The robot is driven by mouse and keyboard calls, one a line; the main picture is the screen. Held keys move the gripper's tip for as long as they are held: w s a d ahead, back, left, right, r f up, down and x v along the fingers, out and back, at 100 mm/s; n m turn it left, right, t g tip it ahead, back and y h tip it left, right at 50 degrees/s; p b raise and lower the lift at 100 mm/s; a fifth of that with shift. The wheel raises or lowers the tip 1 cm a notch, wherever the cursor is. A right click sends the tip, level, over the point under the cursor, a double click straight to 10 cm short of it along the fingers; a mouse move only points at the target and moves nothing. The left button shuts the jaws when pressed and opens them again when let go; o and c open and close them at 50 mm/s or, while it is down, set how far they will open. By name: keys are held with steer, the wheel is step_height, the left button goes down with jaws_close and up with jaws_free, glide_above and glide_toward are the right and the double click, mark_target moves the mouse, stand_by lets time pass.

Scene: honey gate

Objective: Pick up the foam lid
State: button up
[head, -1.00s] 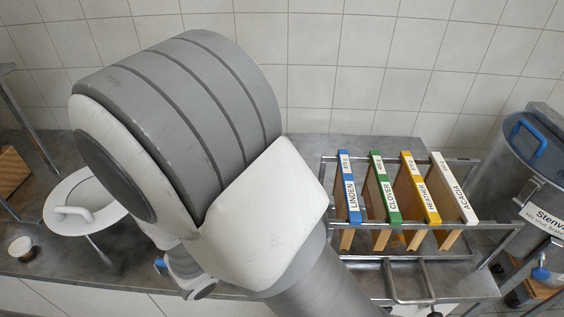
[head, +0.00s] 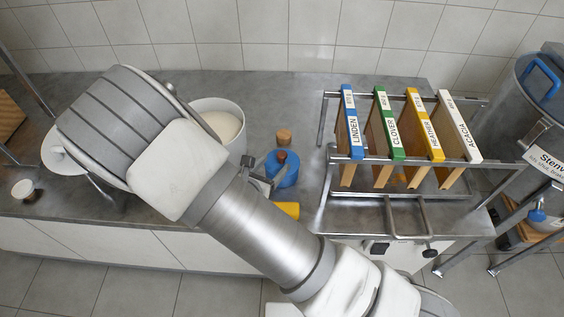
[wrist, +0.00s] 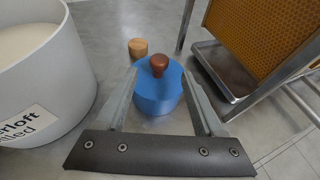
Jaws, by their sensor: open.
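A blue round body with a brown knob on top (wrist: 158,92) stands on the steel worktop; it also shows in the head view (head: 287,174). My gripper (wrist: 158,78) is open, with one finger on each side of the blue body and nothing clamped. I cannot tell whether the fingers touch it. In the head view my gripper (head: 262,180) is partly hidden by my wrist. A white round lid-like thing with a handle (head: 55,152) lies at the far left, partly covered by my arm. No label shows which of these is the foam lid.
A white bucket with pale contents (head: 220,128) stands left of the blue thing, and a cork-coloured cylinder (head: 284,137) behind it. A steel rack (head: 325,130) with several labelled frames is to the right. A small cup (head: 24,190) stands far left.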

mark_target(280, 157)
steer(key=x, duration=0.6)
steer(key=shift+w+d+r+b, duration=0.1)
steer(key=shift+w+d+b, duration=0.05)
steer(key=shift+w+b, duration=0.2)
jaws_close()
